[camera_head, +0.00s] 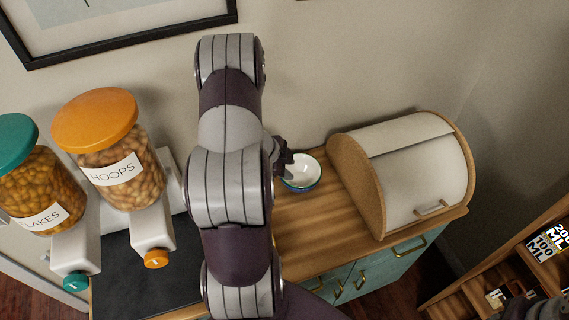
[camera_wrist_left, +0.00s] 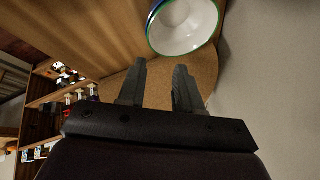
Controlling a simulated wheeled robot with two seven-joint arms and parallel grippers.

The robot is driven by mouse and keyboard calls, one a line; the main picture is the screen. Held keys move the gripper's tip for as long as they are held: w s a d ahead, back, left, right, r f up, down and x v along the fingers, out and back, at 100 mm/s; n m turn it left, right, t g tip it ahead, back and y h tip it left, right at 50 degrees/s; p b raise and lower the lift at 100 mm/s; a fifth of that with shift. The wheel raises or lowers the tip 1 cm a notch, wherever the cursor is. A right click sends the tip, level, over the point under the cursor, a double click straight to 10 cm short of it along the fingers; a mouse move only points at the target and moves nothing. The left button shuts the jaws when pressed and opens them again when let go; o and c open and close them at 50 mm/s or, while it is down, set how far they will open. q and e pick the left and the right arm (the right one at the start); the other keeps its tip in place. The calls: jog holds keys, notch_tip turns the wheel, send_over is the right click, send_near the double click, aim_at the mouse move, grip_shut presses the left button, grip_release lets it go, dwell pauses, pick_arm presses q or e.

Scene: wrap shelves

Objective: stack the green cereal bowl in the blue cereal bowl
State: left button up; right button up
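The green cereal bowl, white inside with a green rim, is on the wooden counter beside the bread box in the head view (camera_head: 303,170), and at the top of the left wrist view (camera_wrist_left: 185,25). A blue edge of the blue cereal bowl (camera_wrist_left: 151,14) shows just outside the green rim; the green bowl appears to sit inside it, and most of the blue bowl is hidden. My left gripper (camera_head: 287,157) is just left of the bowls. In the left wrist view its two fingers (camera_wrist_left: 159,80) are apart with nothing between them.
A bread box (camera_head: 420,175) stands close to the right of the bowls. Two cereal dispensers, orange-lidded (camera_head: 125,180) and teal-lidded (camera_head: 45,190), stand at left. A wooden shelf (camera_head: 540,265) is at lower right. Some wooden counter (camera_head: 315,235) in front of the bowls is clear.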

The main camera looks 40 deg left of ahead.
pick_arm(q)
jog(key=w+d+r+n+g+y, duration=0.1)
jog(key=w+d+r+n+y, duration=0.15)
jog(key=d+r+n, duration=0.6)
jog(key=s+d+r+n+g, duration=0.1)
jog(key=s+d+r+g, duration=0.1)
jog(key=s+d, duration=0.4)
jog(key=s+d+r+n+g, duration=0.1)
jog(key=s+d+r+n, duration=0.15)
jog(key=s+d, duration=0.4)
notch_tip(320, 180, down, 6)
jog(key=w+m+b, duration=0.1)
jog(key=b, duration=0.5)
jog(key=shift+w+f+h+b, duration=0.25)
jog(key=shift+h+b, duration=0.05)
jog(key=shift+h, duration=0.15)
pick_arm(e)
notch_tip(320, 180, down, 6)
jog(key=shift+w+a+f, duration=0.15)
jog(key=shift+w+f, duration=0.05)
jog(key=shift+f, duration=0.05)
